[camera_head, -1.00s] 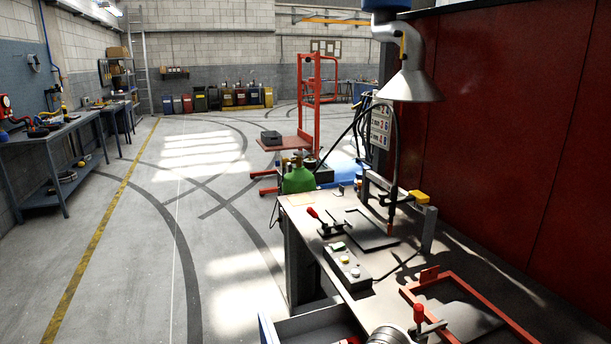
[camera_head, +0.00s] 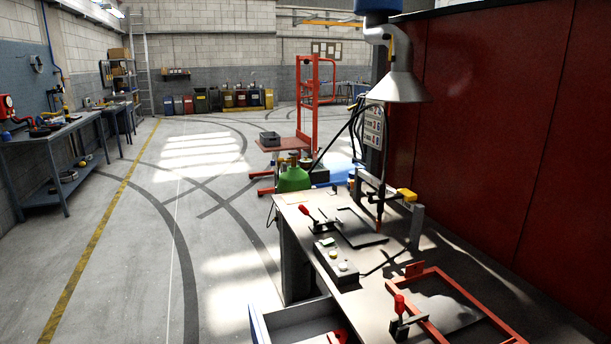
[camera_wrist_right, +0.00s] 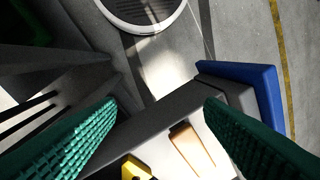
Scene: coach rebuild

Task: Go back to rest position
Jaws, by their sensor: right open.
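My right gripper (camera_wrist_right: 160,102) shows in the right wrist view as two green ribbed fingers spread wide apart. It is open, with nothing between the fingers. It is over or near an open drawer with a blue front (camera_wrist_right: 255,85). Inside the drawer lie a tan, orange-edged piece (camera_wrist_right: 191,148) and a yellow piece (camera_wrist_right: 136,168), partly cut off. Neither gripper shows in the head view. My left gripper is in no view.
In the head view the open drawer (camera_head: 262,328) juts out at the bench's left. The bench top (camera_head: 375,285) bears a red frame (camera_head: 455,280), a red-handled clamp (camera_head: 400,308), and a button box (camera_head: 337,262). A fume hood (camera_head: 400,85) hangs above. Floor at left is clear.

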